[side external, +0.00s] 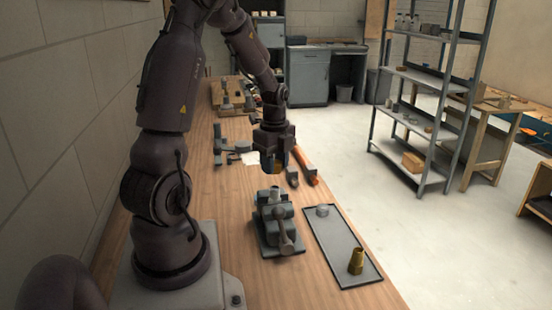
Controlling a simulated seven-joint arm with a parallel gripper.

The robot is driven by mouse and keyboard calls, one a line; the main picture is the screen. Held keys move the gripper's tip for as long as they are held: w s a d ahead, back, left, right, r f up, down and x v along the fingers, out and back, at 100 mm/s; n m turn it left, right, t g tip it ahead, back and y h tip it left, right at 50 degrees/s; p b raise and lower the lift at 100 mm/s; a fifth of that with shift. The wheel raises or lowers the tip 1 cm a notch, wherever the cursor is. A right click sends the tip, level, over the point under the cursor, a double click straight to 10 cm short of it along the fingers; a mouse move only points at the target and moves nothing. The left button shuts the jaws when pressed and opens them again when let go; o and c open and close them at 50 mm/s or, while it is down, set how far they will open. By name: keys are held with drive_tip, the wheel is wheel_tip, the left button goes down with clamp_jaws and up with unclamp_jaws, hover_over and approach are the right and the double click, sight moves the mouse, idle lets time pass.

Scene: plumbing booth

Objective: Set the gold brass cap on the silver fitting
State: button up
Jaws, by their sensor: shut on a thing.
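My gripper (273,168) hangs pointing down above and behind the grey vise (277,238). A small gold patch, apparently the brass cap (284,159), shows between its fingers; most of it is hidden. A grey upright piece that looks like the silver fitting (274,194) stands at the top of the vise, below my gripper and apart from it. I cannot tell exactly where the fitting ends and the vise begins.
A dark-rimmed tray (337,240) right of the vise holds a silver piece (322,210) and an upright brass fitting (356,261). An orange-handled tool (306,167) lies behind. Grey tools (232,150) lie further back on the bench. The front bench is clear.

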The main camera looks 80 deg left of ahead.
sight(275, 187)
drive_tip(key=shift+f, duration=2.8)
drive_tip(key=m, duration=0.5)
drive_tip(key=shift+f+m, duration=0.15)
drive_tip(key=shift+m, duration=0.15)
drive_tip(key=o, duration=1.6)
drive_tip(key=shift+r, duration=2.55)
